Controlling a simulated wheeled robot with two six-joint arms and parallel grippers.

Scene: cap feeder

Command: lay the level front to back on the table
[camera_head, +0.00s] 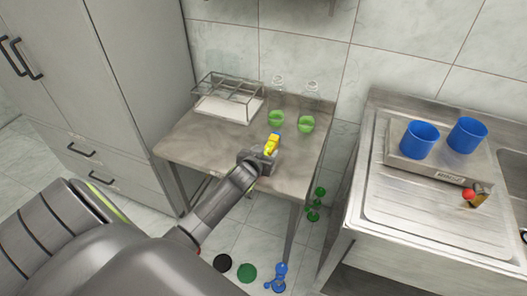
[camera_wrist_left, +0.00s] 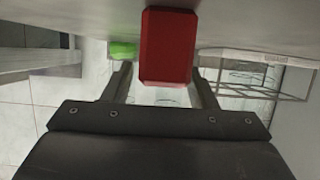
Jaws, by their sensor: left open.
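The level appears to be the small yellow piece (camera_head: 271,144) with a blue far end, on the table (camera_head: 200,140). A red block end (camera_wrist_left: 168,48), which may be the level's near end, shows between the fingers in the left wrist view. My left gripper (camera_head: 264,154) reaches in from the left, just in front of the yellow piece. Its fingers (camera_wrist_left: 162,88) stand apart, one on each side of the red block, with a gap visible. The gripper partly hides the near end in the head view. My right gripper is not in view.
A wire rack (camera_head: 228,88) stands at the table's back left. Two glass vessels with green bottoms (camera_head: 276,118) (camera_head: 306,124) stand behind the level. The sink unit (camera_head: 385,215) with blue cups (camera_head: 419,139) is at right. Green and blue items lie on the floor. The table's front left is bare.

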